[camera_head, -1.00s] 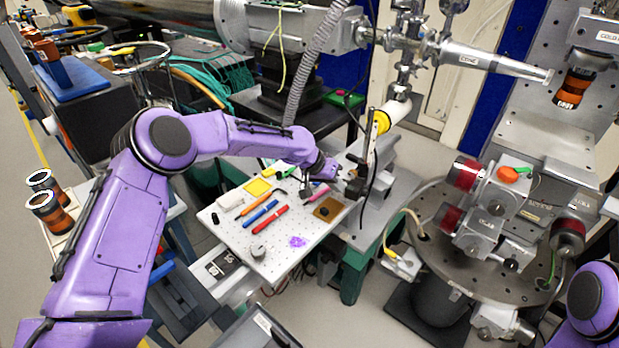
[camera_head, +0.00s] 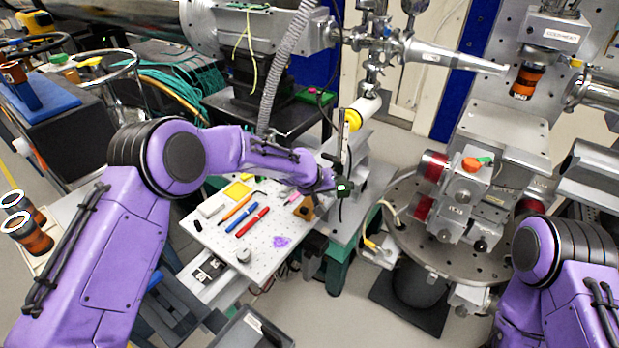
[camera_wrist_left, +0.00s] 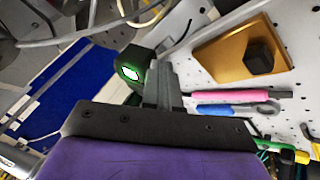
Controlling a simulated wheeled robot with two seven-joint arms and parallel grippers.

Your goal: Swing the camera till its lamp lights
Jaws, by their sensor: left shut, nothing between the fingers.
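A small black camera body (camera_wrist_left: 132,62) with a bright green-white lamp face is just left of my shut fingers in the left wrist view. In the head view it is a small dark block (camera_head: 345,188) near the right edge of the perforated plate, beside a thin upright post. My left gripper (camera_head: 333,184) reaches over that edge, close against the camera. Its fingers (camera_wrist_left: 162,84) are shut with nothing between them. I cannot tell whether they touch the camera. My right arm shows at lower right; its gripper is out of view.
A white roll with a yellow end (camera_head: 357,114) stands behind my gripper. A round metal stage (camera_head: 400,212) lies to the right.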

